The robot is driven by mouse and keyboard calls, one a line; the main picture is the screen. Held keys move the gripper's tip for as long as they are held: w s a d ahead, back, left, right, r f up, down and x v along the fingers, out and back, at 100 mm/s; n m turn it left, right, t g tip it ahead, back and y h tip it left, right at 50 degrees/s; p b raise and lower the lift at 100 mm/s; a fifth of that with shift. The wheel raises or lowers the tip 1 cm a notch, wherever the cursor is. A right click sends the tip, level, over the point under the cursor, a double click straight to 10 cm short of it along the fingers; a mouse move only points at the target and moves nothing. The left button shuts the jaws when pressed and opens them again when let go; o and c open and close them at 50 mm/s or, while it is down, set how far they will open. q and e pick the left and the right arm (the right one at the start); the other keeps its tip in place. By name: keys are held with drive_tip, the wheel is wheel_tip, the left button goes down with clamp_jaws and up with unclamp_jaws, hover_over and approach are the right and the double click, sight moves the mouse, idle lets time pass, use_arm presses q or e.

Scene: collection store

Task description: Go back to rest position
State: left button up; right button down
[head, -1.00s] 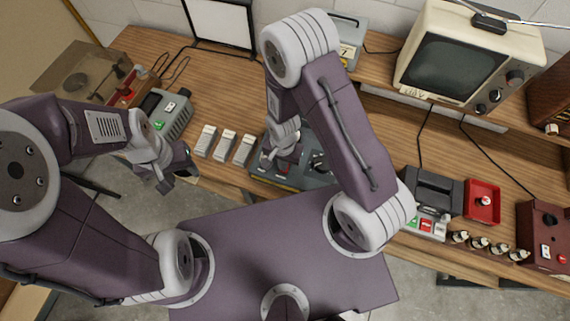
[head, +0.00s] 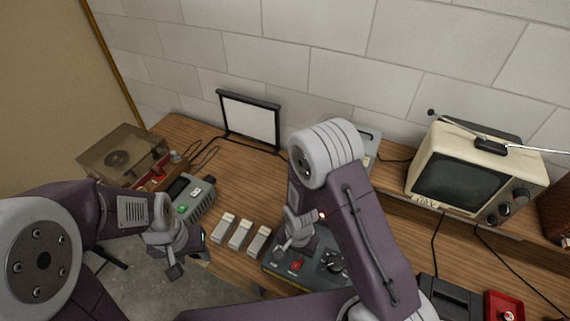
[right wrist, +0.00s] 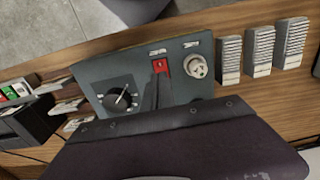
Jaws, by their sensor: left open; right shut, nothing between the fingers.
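My left gripper (head: 188,264) hangs open and empty at the left, off the front edge of the table, near a grey device with a green button (head: 192,200). My right gripper (head: 287,246) is shut and empty above a grey control box (head: 283,262). My right forearm hides part of this box in the head view. The right wrist view shows the box (right wrist: 205,120) close up, with a black dial (right wrist: 120,98), a red switch (right wrist: 161,66) and a pale round knob (right wrist: 197,67). The dark shut fingers (right wrist: 157,92) show just below the switch.
Several pale ribbed blocks (head: 240,234) stand left of the box. An old television (head: 461,178) stands on a shelf at right. A red tray (head: 503,306) lies at lower right.

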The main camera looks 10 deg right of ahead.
drive_tip(key=w+f+b, duration=0.1)
drive_tip(key=b, duration=0.1)
drive_tip(key=w+f+b, duration=0.1)
drive_tip(key=b, duration=0.1)
drive_tip(key=shift+w+d+m+t, duration=0.3)
drive_tip(key=shift+w+d+t, duration=0.05)
drive_tip(key=shift+d+t, duration=0.05)
drive_tip(key=w+b, duration=0.1)
drive_tip(key=b, duration=0.1)
drive_tip(key=w+d+t+b, duration=0.1)
drive_tip(key=b, duration=0.1)
drive_tip(key=shift+w+d+m, duration=0.15)
drive_tip(key=shift+w+m, duration=0.25)
drive_tip(key=s+d+r+n+b, duration=0.2)
drive_tip(key=s+d+n+b, duration=0.4)
drive_tip(key=s+n+b, duration=0.1)
drive_tip(key=shift+s+d+r+n+g+b, duration=0.3)
drive_tip(key=shift+s+n+b, duration=0.15)
drive_tip(key=shift+s, duration=0.5)
drive_tip(key=shift+s, duration=0.1)
